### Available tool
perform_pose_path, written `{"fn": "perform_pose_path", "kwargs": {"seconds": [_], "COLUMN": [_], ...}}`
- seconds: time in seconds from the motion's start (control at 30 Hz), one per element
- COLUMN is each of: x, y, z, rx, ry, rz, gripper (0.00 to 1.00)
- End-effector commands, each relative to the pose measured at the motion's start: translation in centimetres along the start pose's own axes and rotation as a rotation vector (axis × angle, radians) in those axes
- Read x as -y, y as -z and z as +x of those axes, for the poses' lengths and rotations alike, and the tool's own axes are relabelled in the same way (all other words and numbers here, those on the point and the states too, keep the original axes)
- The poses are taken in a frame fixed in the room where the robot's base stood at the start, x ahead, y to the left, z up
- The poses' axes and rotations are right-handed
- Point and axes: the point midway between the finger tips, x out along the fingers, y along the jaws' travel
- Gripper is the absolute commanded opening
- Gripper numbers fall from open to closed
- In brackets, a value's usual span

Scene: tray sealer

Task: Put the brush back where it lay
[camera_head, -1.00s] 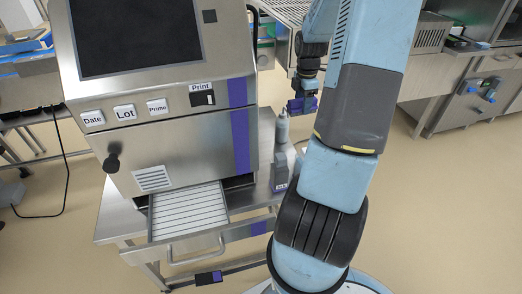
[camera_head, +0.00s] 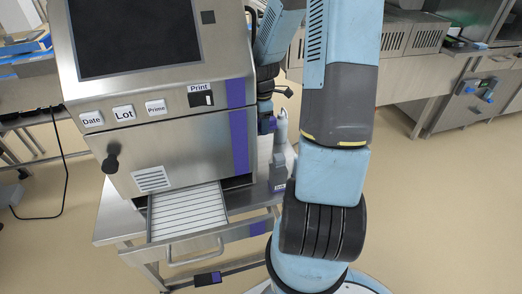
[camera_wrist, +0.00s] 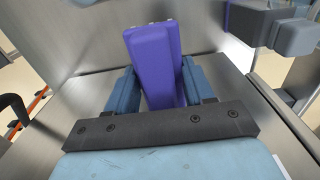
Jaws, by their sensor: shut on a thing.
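The brush (camera_wrist: 152,55) shows in the wrist view as a purple block; its bristles cannot be made out. My gripper (camera_wrist: 158,82) has its blue fingers on both sides of the brush and is shut on it. In the head view my gripper (camera_head: 266,122) is beside the right side of the steel machine (camera_head: 180,150), above the side of its table. Only a small purple patch of the brush shows there. In the wrist view the brush is over a bare steel surface (camera_wrist: 75,97); I cannot tell whether it touches it.
A white-topped bottle (camera_head: 281,126) in a grey holder (camera_head: 278,172) stands close to my gripper at the machine's right side. A slatted drawer (camera_head: 187,212) is out at the machine's front. A grey part (camera_wrist: 285,32) sits at the upper right in the wrist view.

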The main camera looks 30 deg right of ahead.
Motion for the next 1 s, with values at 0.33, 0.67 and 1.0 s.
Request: {"fn": "perform_pose_path", "kwargs": {"seconds": [0.33,0.67,1.0], "x": [0.1,0.0,0.0], "y": [0.1,0.0,0.1], "z": [7.0,9.3,12.8], "rx": [-0.001,-0.001,0.0], "ry": [0.004,0.0,0.002], "rz": [-0.002,0.0,-0.002], "gripper": [0.14,0.14,0.14]}}
